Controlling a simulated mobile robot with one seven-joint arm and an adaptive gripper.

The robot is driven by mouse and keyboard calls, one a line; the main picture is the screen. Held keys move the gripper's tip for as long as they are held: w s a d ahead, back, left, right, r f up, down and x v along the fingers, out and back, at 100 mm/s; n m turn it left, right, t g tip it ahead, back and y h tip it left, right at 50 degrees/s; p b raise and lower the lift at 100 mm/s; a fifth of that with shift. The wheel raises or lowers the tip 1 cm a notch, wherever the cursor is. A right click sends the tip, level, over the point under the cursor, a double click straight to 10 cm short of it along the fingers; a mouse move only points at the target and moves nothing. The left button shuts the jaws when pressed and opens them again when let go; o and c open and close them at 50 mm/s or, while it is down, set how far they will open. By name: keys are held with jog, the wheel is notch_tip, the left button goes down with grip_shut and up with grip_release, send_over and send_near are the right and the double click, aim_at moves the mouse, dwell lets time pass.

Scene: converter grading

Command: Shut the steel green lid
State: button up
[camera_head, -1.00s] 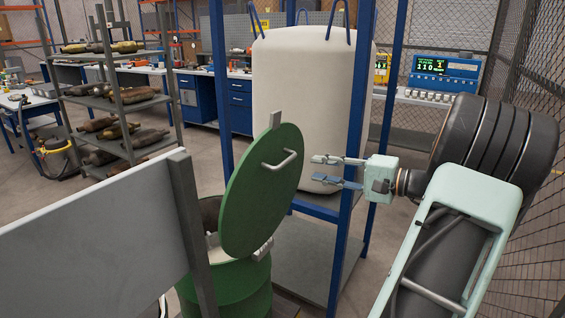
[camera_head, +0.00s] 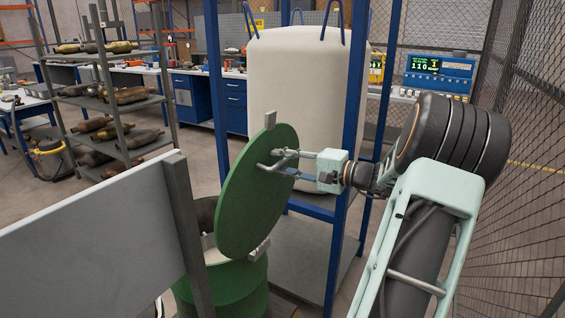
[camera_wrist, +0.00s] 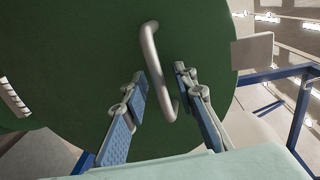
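The green round steel lid (camera_head: 246,205) stands raised and tilted on its hinge above the green drum (camera_head: 232,284) in the head view. Its pale bar handle (camera_head: 280,157) faces my gripper (camera_head: 278,164). In the wrist view the lid (camera_wrist: 75,65) fills much of the picture. My gripper (camera_wrist: 160,74) is open there, with one blue-padded finger on each side of the handle (camera_wrist: 156,68). A gap shows between the fingers and the bar. Whether either finger touches the handle I cannot tell. The drum mouth is partly hidden by the lid.
A grey panel with a post (camera_head: 187,230) stands close left of the drum. A blue frame (camera_head: 345,180) with a large white bag (camera_head: 300,90) stands behind the lid. A mesh fence (camera_head: 520,200) runs along the right. Shelves (camera_head: 110,100) stand at the back left.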

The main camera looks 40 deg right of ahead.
grip_shut()
dwell(0.3)
